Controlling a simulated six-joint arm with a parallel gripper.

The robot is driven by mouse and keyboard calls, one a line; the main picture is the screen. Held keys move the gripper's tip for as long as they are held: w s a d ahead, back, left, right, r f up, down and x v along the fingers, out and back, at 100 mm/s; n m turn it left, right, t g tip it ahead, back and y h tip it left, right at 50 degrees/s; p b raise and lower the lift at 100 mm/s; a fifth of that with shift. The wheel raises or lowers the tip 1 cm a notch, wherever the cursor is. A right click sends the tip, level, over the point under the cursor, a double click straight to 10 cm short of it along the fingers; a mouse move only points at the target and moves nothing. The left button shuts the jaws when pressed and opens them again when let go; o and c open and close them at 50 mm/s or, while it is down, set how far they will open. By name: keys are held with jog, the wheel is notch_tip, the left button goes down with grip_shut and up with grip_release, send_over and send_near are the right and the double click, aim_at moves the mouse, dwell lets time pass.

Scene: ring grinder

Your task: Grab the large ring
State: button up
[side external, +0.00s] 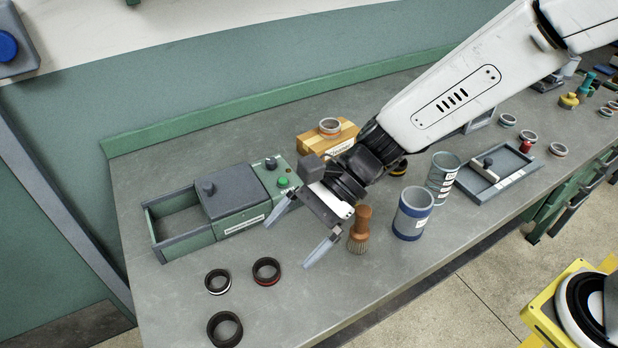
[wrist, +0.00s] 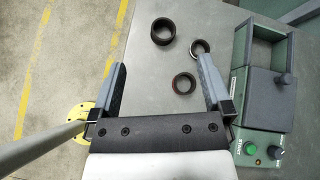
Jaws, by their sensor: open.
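Three dark rings lie flat on the grey bench. The large ring (side external: 224,342) is nearest the front edge in the side view and looks the biggest; it also shows at the top of the wrist view (wrist: 163,42). A ring with a pale band (side external: 218,292) and a ring with a red band (side external: 267,283) lie behind it. My gripper (side external: 287,246) is open and empty above the bench, apart from the rings. In the wrist view, my gripper (wrist: 161,60) has the large ring beyond its fingertips, and its right finger partly covers the pale-banded ring.
A green grinder box with an open frame (side external: 180,242) stands at left. A wooden brush (side external: 359,238), a blue-banded can (side external: 410,222) and a wooden block (side external: 312,145) stand near my gripper. A grey tray (side external: 500,190) lies further right. Bench around the rings is clear.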

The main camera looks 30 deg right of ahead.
jog(key=a+m+y, duration=0.2)
jog(key=a+m, duration=0.2)
jog(key=a, duration=0.3)
send_near(211, 336)
jog(key=shift+d+f, duration=0.25)
jog(key=shift+f, duration=0.75)
jog(key=shift+w+r+x, duration=0.1)
jog(key=shift+x, duration=1.85)
jog(key=shift+w+r+x, duration=0.1)
jog(key=shift+r+x, duration=0.05)
jog(key=shift+x, duration=1.75)
jog(key=shift+a, duration=0.15)
jog(key=c, duration=1.2)
jog(key=shift+r, duration=0.2)
